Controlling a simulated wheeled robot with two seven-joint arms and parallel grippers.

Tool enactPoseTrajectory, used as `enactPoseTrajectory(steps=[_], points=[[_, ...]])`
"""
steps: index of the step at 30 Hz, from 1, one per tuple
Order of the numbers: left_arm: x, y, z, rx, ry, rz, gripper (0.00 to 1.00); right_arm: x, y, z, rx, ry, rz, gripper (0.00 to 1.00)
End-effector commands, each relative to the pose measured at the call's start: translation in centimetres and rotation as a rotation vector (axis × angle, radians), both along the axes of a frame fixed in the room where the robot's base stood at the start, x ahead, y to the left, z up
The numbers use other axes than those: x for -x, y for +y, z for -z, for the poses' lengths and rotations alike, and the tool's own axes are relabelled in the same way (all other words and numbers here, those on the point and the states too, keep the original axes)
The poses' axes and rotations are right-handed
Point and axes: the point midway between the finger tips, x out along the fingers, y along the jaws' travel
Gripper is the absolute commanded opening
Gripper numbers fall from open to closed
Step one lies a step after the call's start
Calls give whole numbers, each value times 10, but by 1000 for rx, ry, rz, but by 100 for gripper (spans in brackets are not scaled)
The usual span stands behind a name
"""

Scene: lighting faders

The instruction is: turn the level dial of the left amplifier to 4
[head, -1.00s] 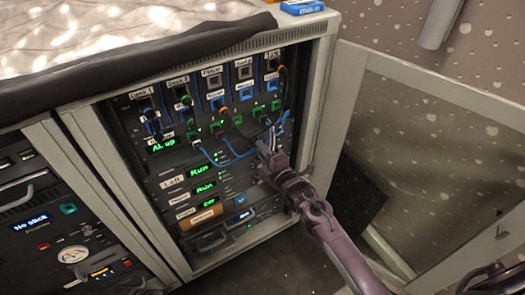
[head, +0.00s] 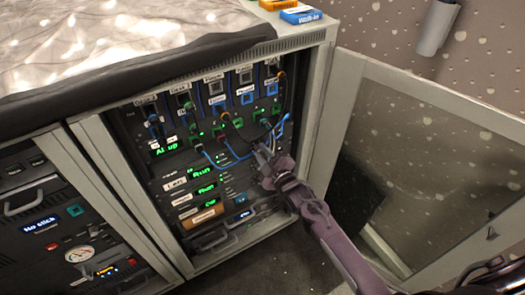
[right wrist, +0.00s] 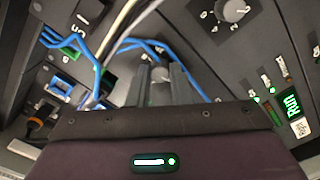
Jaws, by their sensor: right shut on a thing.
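My right gripper (head: 262,151) is at the right part of the open rack's front panel, below the patch cables. In the right wrist view its two fingers (right wrist: 160,80) point at the panel and are shut on a small grey knob (right wrist: 159,73). The fingers hide most of it and its scale, so I cannot read its setting. Another round dial (right wrist: 235,10) with a number scale shows uncovered at the top right. A "Left" label (head: 174,183) stands beside a green "Run" display (head: 201,172). My left gripper is not in view.
Blue patch cables (head: 226,155) hang close around the gripper and run beside its fingers (right wrist: 100,40). The open rack door (head: 425,165) stands to the right of my arm. Another equipment rack (head: 60,235) is at the left.

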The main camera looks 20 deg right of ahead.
Motion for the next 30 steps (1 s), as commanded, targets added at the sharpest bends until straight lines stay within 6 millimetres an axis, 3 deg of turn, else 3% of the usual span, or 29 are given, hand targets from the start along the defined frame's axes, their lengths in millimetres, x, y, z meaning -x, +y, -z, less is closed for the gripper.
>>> enactPoseTrajectory(steps=[15,30], points=[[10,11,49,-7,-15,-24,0,0,0,0,-475,130,1,0],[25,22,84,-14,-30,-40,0,1,0,1,-908,247,2,0]])
